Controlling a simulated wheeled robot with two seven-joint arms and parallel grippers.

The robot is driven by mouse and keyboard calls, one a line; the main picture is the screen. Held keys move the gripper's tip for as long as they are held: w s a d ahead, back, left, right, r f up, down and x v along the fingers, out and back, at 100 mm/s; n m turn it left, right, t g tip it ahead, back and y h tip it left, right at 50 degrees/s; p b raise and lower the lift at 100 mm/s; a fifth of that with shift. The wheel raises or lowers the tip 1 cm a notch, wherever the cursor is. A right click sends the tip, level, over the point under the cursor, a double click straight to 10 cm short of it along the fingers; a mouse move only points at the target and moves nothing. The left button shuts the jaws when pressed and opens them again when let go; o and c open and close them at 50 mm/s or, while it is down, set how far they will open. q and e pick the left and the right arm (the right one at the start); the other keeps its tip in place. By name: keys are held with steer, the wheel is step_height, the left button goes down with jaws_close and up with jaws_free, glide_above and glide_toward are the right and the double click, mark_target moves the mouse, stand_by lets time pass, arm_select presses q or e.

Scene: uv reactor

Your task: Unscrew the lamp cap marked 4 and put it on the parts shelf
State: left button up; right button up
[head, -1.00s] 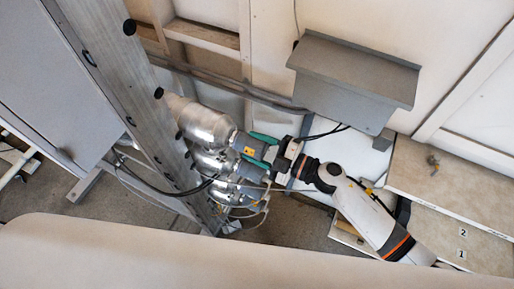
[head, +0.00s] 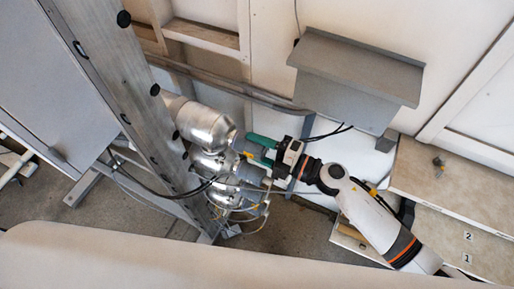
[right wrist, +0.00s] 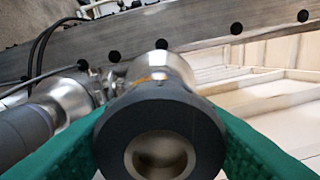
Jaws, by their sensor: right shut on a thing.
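The lamp cap (right wrist: 158,140) is a dark grey cylinder with a round hollow in its end. It sits at the end of a silver lamp housing (head: 203,125), and its number is not readable. My right gripper (head: 255,149) has its green fingers on both sides of the cap, closed on it. In the right wrist view the fingers press against the cap's left and right sides. The cap still lines up with the silver housing behind it. The likely parts shelf is the beige board (head: 440,228) at the right, with labels 1 and 2. My left gripper is not in view.
Other silver housings with grey ends and thin cables (head: 240,200) lie just below the held cap. A grey box (head: 350,85) hangs on the wall above my right arm. A metal beam (head: 135,110) runs along the left. A small object (head: 438,162) lies on the upper right board.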

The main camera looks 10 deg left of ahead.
stand_by(0.3)
steer(key=n+b, duration=0.1)
steer(key=n, duration=0.1)
steer(key=shift+f+n+b, duration=0.15)
steer(key=shift+n+b, duration=0.65)
steer(key=shift+n, duration=0.6)
steer(key=shift+n+b, duration=0.45)
steer(key=shift+n, duration=0.25)
steer(key=n+b, duration=0.1)
steer(key=n, duration=0.2)
steer(key=shift+b, duration=0.35)
steer(key=shift+n, duration=0.6)
